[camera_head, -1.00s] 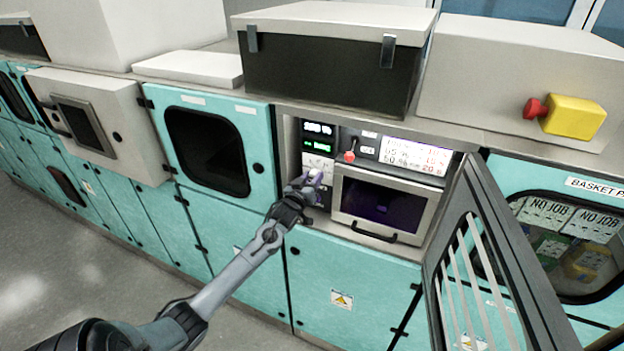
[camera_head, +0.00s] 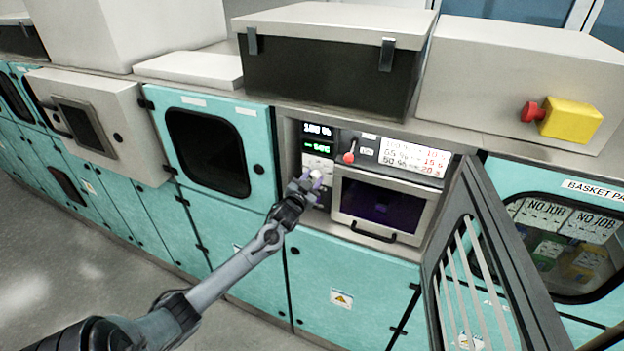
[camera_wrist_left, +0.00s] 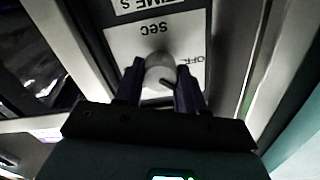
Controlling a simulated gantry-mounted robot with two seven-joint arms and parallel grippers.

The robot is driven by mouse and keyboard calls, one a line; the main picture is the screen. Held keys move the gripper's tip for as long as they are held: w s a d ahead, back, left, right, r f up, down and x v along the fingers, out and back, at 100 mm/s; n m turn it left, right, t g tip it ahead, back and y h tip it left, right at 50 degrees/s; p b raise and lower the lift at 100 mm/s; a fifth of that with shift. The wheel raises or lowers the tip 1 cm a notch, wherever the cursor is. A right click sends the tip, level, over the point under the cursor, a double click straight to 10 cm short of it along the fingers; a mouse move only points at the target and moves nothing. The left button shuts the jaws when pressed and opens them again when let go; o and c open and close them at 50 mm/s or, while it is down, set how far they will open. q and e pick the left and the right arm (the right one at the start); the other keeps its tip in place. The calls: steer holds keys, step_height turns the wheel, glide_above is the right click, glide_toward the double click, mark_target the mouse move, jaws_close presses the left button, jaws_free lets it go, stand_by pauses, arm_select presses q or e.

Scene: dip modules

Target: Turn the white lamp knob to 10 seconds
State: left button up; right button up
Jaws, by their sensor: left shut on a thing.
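The white knob (camera_wrist_left: 160,70) sits on a pale panel (camera_wrist_left: 120,42) marked "SEC" and "TIME S" in the left wrist view, where the lettering appears upside down. My left gripper (camera_wrist_left: 160,88) is shut on the knob, with one dark finger on each side. In the head view my left gripper (camera_head: 305,190) is at the lower left of the open bay, below the small displays (camera_head: 318,137), and hides the knob. The upper display seems to read 100 %; the green one below is too small to read surely. My right gripper is not in view.
A printed card (camera_head: 414,157) lists percentages beside 10 s, 15 s and 20 s. A red-tipped lever (camera_head: 349,157) stands right of the displays. A dark-windowed oven-like door (camera_head: 383,204) is beside my gripper. A slatted door (camera_head: 490,265) hangs open at right.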

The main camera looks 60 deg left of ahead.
arm_select(q)
steer(key=m, duration=0.4)
steer(key=shift+r+m+p, duration=0.1)
steer(key=shift+m+p, duration=0.2)
steer(key=m, duration=0.2)
steer(key=shift+m, duration=0.4)
steer(key=shift+w+m, duration=0.1)
steer(key=shift+m, duration=0.4)
steer(key=o, duration=1.1)
steer(key=shift+d, duration=0.1)
steer(key=shift+c, duration=0.2)
